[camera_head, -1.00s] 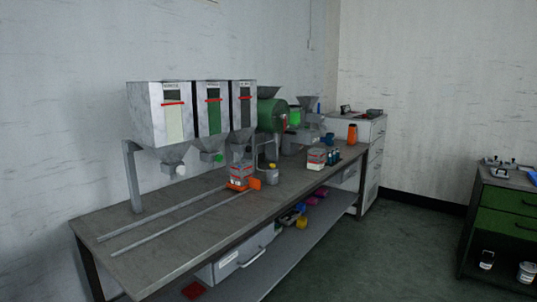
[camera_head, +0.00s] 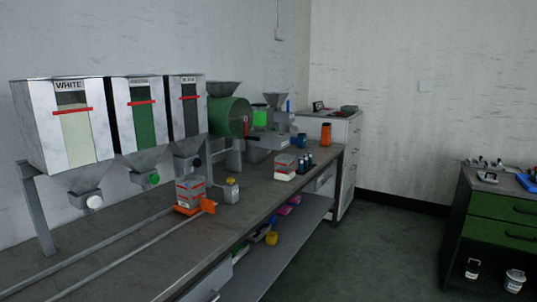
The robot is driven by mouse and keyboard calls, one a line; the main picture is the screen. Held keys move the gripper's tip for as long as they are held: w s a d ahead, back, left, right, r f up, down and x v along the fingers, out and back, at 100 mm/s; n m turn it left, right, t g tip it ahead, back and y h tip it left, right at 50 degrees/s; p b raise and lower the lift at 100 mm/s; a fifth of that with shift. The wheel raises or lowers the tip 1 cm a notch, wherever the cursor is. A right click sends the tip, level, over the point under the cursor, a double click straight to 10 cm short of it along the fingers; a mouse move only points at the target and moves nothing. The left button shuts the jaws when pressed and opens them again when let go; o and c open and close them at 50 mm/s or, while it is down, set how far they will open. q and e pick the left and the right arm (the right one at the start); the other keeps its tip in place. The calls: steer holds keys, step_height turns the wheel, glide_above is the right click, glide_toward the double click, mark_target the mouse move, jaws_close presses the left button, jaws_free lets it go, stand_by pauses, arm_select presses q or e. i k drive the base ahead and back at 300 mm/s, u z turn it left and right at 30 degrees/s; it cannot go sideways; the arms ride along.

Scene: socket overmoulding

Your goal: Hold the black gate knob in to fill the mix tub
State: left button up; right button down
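Three hoppers hang over the left of the bench. The black hopper (camera_head: 189,108) is the rightmost, and its black gate knob (camera_head: 197,162) shows below it at the outlet. The white gate knob (camera_head: 95,202) and green gate knob (camera_head: 153,178) sit under the other two hoppers. A tub with a red-and-white label (camera_head: 189,189), which looks like the mix tub, stands on an orange carriage (camera_head: 208,205) below and near the black outlet. Its contents are hidden. Neither of my grippers is in view.
Two rails (camera_head: 110,255) run along the bench (camera_head: 245,205) to the carriage. A small grey bottle with a yellow cap (camera_head: 231,190) stands right of the tub. A green drum machine (camera_head: 229,117) stands behind. The floor (camera_head: 370,245) to the right is clear.

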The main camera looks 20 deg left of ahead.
mark_target(197, 162)
steer(key=u, duration=0.2)
steer(key=i, duration=1.35)
steer(key=u, duration=1.45)
steer(key=i, duration=0.55)
steer(key=u, duration=0.65)
